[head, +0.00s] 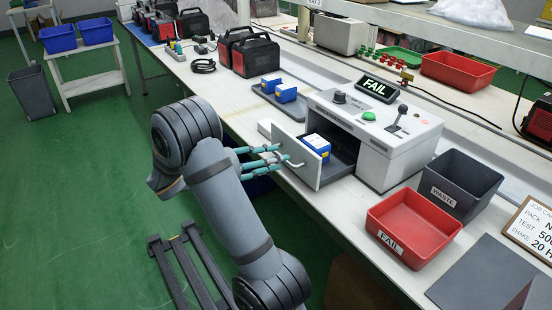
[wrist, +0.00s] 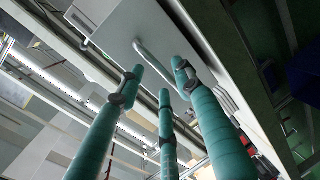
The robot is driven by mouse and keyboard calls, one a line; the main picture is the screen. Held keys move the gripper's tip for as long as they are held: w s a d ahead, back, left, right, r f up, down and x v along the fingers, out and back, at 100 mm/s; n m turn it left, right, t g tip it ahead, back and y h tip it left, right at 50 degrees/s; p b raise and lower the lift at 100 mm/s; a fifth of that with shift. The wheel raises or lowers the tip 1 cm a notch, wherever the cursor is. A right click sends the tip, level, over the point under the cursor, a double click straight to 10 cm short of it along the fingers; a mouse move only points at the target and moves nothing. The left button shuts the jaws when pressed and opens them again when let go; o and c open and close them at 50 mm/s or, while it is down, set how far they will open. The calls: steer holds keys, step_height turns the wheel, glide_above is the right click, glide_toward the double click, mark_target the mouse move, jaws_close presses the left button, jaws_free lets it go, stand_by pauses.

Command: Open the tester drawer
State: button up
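The tester (head: 385,135) is a white box on the bench with a display reading FAIL, a green button, a black knob and a lever. Its drawer (head: 300,160) stands pulled out at the left, and a blue-and-white pack (head: 317,146) sits inside. The drawer's bar handle (head: 294,163) is on its front panel; the handle also shows in the wrist view (wrist: 152,62). My gripper (head: 281,153) has teal fingers, spread apart at the handle. In the wrist view the fingertips (wrist: 160,82) lie around the handle's near end; whether they touch it I cannot tell.
A red FAIL bin (head: 413,228) and a dark WASTE bin (head: 460,183) stand right of the tester. A tray with blue packs (head: 278,92) lies behind the drawer. Red-and-black units (head: 248,52) stand farther back. Green floor is free left of my arm.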

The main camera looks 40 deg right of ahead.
steer(key=v, duration=1.1)
steer(key=x, duration=1.3)
steer(key=shift+s+d+r, duration=0.1)
steer(key=shift+d, duration=0.35)
steer(key=shift+a, duration=0.1)
